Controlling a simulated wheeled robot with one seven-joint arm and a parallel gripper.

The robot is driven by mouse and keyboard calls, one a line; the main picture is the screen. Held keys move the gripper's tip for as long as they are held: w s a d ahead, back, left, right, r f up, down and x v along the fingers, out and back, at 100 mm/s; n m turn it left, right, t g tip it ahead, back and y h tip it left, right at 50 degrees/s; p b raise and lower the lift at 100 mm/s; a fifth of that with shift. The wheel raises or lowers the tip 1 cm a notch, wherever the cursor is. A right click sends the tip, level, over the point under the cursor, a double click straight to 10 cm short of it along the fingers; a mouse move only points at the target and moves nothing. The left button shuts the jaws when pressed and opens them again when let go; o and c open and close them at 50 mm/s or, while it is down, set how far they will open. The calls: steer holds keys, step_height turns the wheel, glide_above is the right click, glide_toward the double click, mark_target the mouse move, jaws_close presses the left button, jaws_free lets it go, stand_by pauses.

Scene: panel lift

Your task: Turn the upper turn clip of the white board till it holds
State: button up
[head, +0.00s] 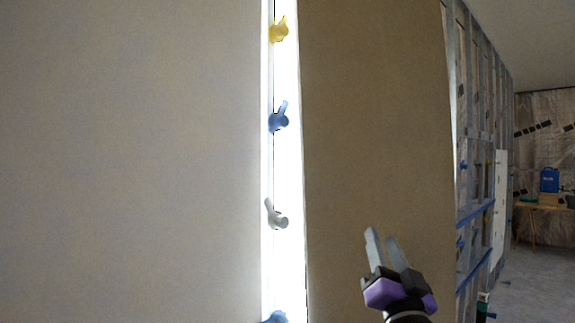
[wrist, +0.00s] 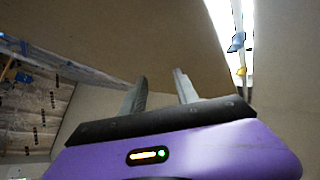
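A large pale board (head: 130,160) fills the left of the head view, and a browner board (head: 375,120) stands to its right. Turn clips sit in a column along the bright strip between them: yellow (head: 280,29) at the top, blue (head: 279,118) below, then pale grey-white (head: 277,214), and another blue one (head: 274,317) cut by the lower edge. I cannot tell which clip belongs to which board. My gripper (head: 381,236) is open and empty, in front of the brown board, right of and below the white clip. The wrist view shows a blue clip (wrist: 236,42) and a yellow clip (wrist: 240,71).
An open stud wall with blue rails (head: 475,215) runs back on the right, with a narrow white panel (head: 499,205) on it. A table (head: 543,207) with a blue container (head: 549,180) stands far right. The floor (head: 525,270) there looks mostly clear.

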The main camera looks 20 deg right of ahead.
steer(key=w+d+r+m+g+y, duration=0.1)
steer(key=w+r+m, duration=0.25)
steer(key=r, duration=0.45)
steer(key=w+d+r+m+y, duration=0.1)
steer(key=w+r+m, duration=0.2)
steer(key=r+m, duration=0.35)
steer(key=w+d+r+m+g+y, duration=0.1)
steer(key=w+d+r+m, duration=0.15)
steer(key=r, duration=0.65)
steer(key=w+a+r+y, duration=0.1)
steer(key=a+r+y, duration=0.5)
steer(key=a+y, duration=0.1)
steer(key=g+y, duration=0.4)
steer(key=y, duration=0.2)
glide_toward(284, 121)
steer(key=w, duration=0.1)
steer(key=shift+m, duration=0.25)
steer(key=shift+p+x, duration=0.7)
steer(key=shift+x, duration=3.3)
steer(key=shift+a+r, duration=0.1)
steer(key=shift+a, duration=0.05)
steer(key=shift+c, duration=0.3)
jaws_close()
